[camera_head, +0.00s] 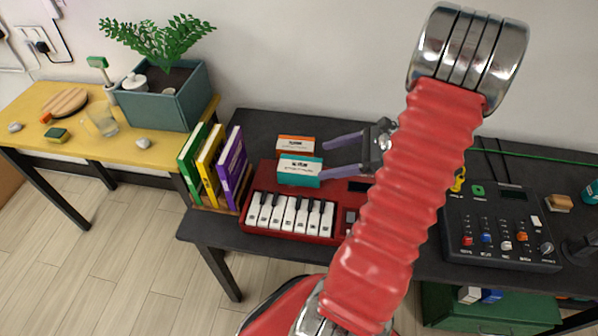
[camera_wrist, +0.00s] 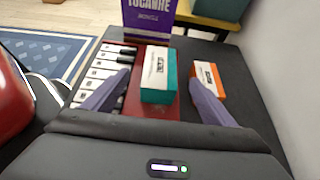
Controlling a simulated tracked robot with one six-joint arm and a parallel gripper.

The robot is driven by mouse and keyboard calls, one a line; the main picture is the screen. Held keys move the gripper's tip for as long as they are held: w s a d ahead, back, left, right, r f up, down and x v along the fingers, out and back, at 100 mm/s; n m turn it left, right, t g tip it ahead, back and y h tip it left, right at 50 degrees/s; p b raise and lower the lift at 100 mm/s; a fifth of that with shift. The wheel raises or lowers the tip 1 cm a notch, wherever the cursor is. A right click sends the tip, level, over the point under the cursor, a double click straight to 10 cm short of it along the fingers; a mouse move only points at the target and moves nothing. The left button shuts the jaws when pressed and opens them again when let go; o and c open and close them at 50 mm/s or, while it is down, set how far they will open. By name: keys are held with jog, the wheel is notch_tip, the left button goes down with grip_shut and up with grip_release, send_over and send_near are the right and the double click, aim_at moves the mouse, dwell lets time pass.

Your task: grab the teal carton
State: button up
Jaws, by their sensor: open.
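The teal carton (camera_head: 299,171) has a white label and sits on the red keyboard, in front of an orange carton (camera_head: 295,147). My gripper (camera_head: 325,156) is open, reaching in from the right with its two purple fingers pointing left at the cartons. In the wrist view the teal carton (camera_wrist: 158,77) stands between the spread fingers, a little beyond their tips and apart from both. The orange carton (camera_wrist: 208,80) lies just beyond the right fingertip there, close to it. My arm hides part of the keyboard in the head view.
The red keyboard (camera_head: 285,231) with white keys lies under the teal carton on the dark table (camera_head: 205,222). Green, yellow and purple books (camera_head: 233,160) stand left of it. A dark mixer (camera_head: 500,228) is at the right. A white wall rises behind.

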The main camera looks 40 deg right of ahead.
aim_at(303, 165)
jog(key=shift+x, duration=4.35)
jog(key=shift+x, duration=2.6)
jog(key=shift+r, duration=0.1)
jog(key=shift+d, duration=0.1)
jog(key=c, duration=1.4)
